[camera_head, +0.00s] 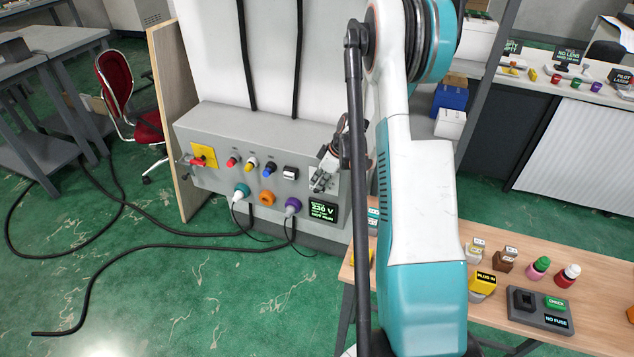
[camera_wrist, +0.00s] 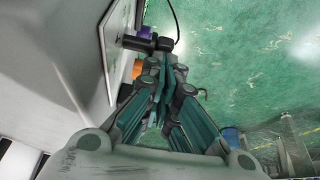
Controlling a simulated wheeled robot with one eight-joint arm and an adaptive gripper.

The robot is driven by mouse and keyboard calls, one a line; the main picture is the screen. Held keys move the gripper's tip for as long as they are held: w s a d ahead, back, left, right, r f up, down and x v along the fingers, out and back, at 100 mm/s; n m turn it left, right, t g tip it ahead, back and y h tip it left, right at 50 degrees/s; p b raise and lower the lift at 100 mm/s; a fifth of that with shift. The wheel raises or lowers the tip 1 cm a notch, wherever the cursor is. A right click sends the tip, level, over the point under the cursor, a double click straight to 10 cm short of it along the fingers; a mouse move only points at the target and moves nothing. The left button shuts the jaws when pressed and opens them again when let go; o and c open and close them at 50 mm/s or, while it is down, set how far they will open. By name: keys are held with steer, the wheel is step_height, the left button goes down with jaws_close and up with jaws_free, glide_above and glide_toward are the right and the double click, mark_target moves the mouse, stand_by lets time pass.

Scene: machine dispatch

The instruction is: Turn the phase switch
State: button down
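The grey control panel (camera_head: 250,150) stands at the back left in the head view. A red handle on a yellow plate (camera_head: 203,156) is at the far left. A black handle (camera_wrist: 148,43) juts from the panel just beyond the tips, apparently the black switch.
Red, yellow and blue knobs (camera_head: 250,164) line the panel. Below are a teal socket (camera_head: 241,192), an orange socket (camera_head: 267,198), a purple plug (camera_head: 292,205) and a 230 V display (camera_head: 323,211). Cables cross the green floor. A wooden table (camera_head: 600,300) stands at right.

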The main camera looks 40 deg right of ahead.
steer(key=shift+r, duration=0.1)
stand_by(0.6)
steer(key=shift+r+p, duration=0.35)
steer(key=shift+r, duration=0.45)
